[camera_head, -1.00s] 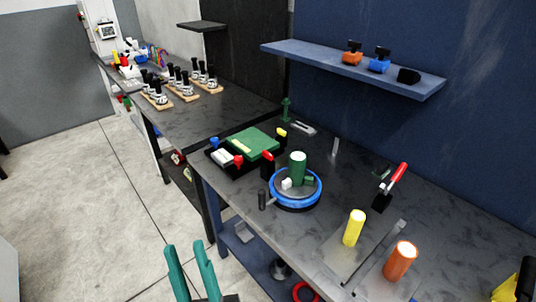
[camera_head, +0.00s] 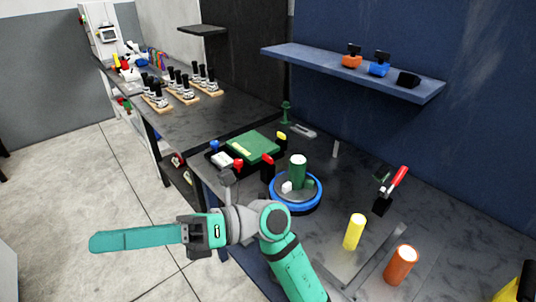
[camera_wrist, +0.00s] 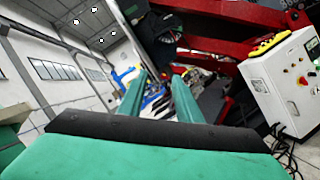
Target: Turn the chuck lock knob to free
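The positioner's round table with a blue rim (camera_head: 296,207) stands on the dark bench in the head view. I cannot tell which part is the chuck lock knob. My gripper (camera_head: 93,242) points left over the floor, well away from the positioner. In the wrist view my gripper (camera_wrist: 160,76) shows two green fingers apart with nothing between them.
A yellow cylinder (camera_head: 354,232) and an orange cylinder (camera_head: 401,264) stand at the bench's front right. A red-handled tool (camera_head: 392,190) is behind them. A green block (camera_head: 253,146) lies left of the positioner. A blue shelf (camera_head: 350,68) hangs above. The floor at left is clear.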

